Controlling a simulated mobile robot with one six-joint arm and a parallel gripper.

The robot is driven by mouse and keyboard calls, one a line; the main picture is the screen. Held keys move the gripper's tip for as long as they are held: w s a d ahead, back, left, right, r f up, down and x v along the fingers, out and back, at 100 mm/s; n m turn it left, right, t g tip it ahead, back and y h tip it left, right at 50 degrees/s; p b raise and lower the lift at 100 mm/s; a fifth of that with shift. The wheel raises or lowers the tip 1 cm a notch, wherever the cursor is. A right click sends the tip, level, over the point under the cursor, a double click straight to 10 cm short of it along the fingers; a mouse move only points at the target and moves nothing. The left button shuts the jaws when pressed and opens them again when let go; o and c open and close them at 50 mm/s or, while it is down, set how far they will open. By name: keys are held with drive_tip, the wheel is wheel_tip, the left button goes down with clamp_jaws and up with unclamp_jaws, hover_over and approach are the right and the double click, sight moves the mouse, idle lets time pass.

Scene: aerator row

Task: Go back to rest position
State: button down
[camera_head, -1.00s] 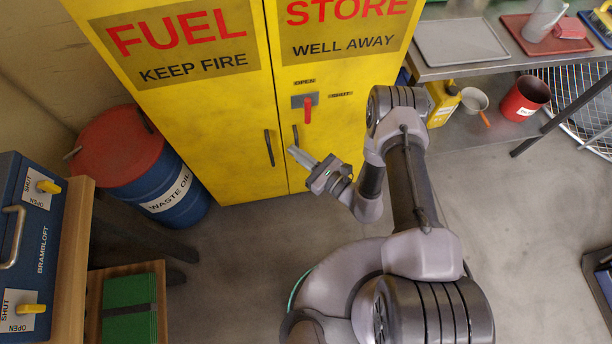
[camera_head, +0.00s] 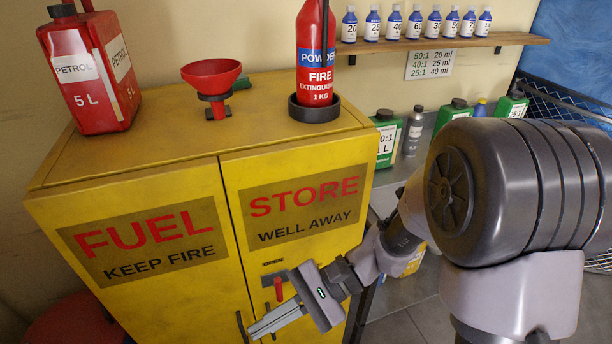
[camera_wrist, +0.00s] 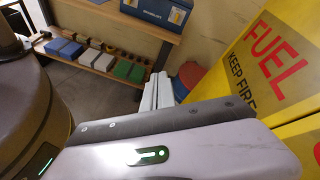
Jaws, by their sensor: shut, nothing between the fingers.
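My gripper (camera_head: 277,321) is in the lower middle of the head view, in front of the yellow fuel store cabinet (camera_head: 150,290). Its two fingers lie together and hold nothing. In the wrist view the closed fingers (camera_wrist: 157,90) point away toward a wooden bench. The cabinet's doors are shut, and its red latch handle (camera_head: 278,288) hangs down just above the fingers. I cannot tell whether the gripper touches the door.
A red petrol can (camera_head: 90,75), a red funnel (camera_head: 212,78) and a fire extinguisher (camera_head: 316,60) stand on the cabinet. Several small bottles line a wall shelf (camera_head: 440,41). The wrist view shows the bench's lower shelf (camera_wrist: 95,70) and a blue drum with a red lid (camera_wrist: 187,78).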

drive_tip(key=s+d+r+n+t+h, duration=0.1)
drive_tip(key=d+r+t+h, duration=0.4)
drive_tip(key=d, duration=0.3)
drive_tip(key=s+d+r+n+t+h, duration=0.1)
drive_tip(key=s+d+r+t+h, duration=0.1)
drive_tip(key=d+r+t+h, duration=0.3)
drive_tip(key=d+t, duration=0.1)
drive_tip(key=d, duration=0.3)
drive_tip(key=shift+s+n, duration=0.2)
drive_tip(key=shift+n, duration=0.1)
